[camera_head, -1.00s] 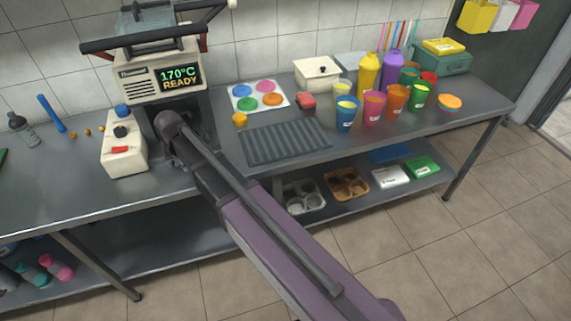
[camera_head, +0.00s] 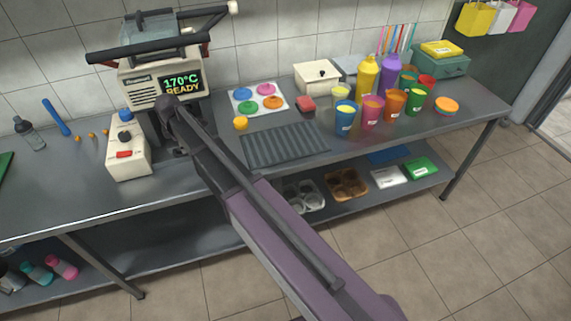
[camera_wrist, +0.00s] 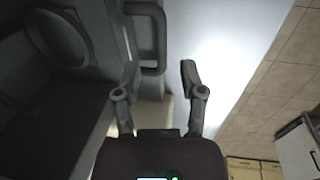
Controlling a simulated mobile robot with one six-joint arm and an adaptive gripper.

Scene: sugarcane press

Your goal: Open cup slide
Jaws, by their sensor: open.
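The press machine (camera_head: 160,80) stands at the back of the counter, its display reading "170°C READY". My arm crosses in front of its lower part and hides most of it there, so the cup slide cannot be made out in the head view. In the wrist view, a dark looped handle (camera_wrist: 159,40) stands out from a grey panel, beside a round grey ring (camera_wrist: 62,38). I cannot tell for sure that this is the slide's handle. My gripper (camera_wrist: 158,68) is open and empty, its fingertips just short of the handle's lower end. No contact is visible.
A white control box (camera_head: 128,153) with a blue knob and red switch stands left of the machine. A ribbed dark mat (camera_head: 285,145), a palette (camera_head: 258,97) and several coloured cups (camera_head: 346,118) are to the right. The counter's front edge passes beneath my arm.

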